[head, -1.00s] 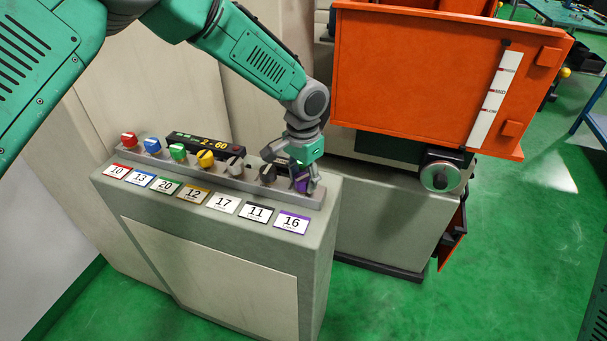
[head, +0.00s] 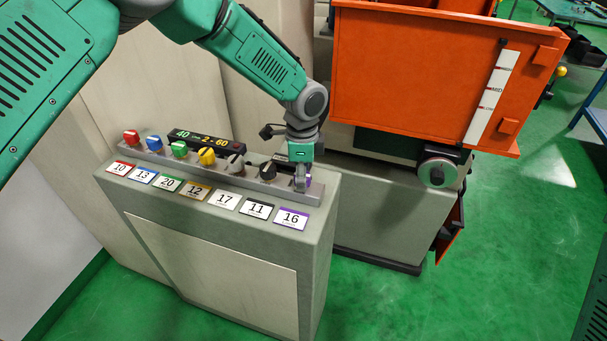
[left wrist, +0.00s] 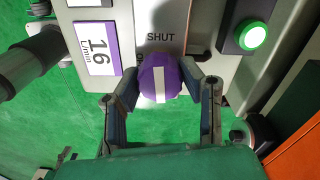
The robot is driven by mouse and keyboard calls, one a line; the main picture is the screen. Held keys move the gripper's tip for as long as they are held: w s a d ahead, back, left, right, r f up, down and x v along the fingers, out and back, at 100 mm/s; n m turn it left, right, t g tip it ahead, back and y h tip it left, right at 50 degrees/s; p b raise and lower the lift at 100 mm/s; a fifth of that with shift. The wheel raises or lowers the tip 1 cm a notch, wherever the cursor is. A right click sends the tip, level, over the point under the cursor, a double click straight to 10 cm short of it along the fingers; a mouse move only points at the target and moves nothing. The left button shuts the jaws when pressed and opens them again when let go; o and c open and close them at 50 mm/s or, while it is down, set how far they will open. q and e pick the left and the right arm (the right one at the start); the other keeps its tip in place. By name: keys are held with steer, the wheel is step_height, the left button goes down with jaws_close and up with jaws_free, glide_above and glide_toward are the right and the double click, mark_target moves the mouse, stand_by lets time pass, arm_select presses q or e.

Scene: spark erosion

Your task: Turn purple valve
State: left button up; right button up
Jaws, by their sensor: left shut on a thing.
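The purple valve (left wrist: 158,82) is a round knob with a white stripe, seen in the left wrist view below the word SHUT. Its stripe runs up and down in that picture, toward SHUT. In the head view, the valve (head: 308,181) is mostly hidden behind my left gripper (head: 303,183) at the right end of the valve row. My left gripper's two fingers (left wrist: 163,90) are on either side of the knob and shut on it. The purple-edged label 16 (head: 291,218) lies in front of the valve. My right gripper is not in view.
Red (head: 131,137), blue (head: 153,143), green (head: 179,149), yellow (head: 207,156), grey (head: 236,165) and black (head: 268,170) valves stand left along the panel. A display (head: 200,139) sits behind them. An orange tank (head: 415,80) stands at right. A lit green button (left wrist: 252,36) is near the knob.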

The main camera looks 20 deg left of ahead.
arm_select(q)
steer(key=shift+w+a+r+m, duration=0.1)
steer(key=shift+w+m, duration=0.05)
steer(key=shift+m, duration=0.75)
steer(key=o, duration=1.1)
steer(key=shift+c, duration=0.2)
steer(key=shift+o, duration=0.4)
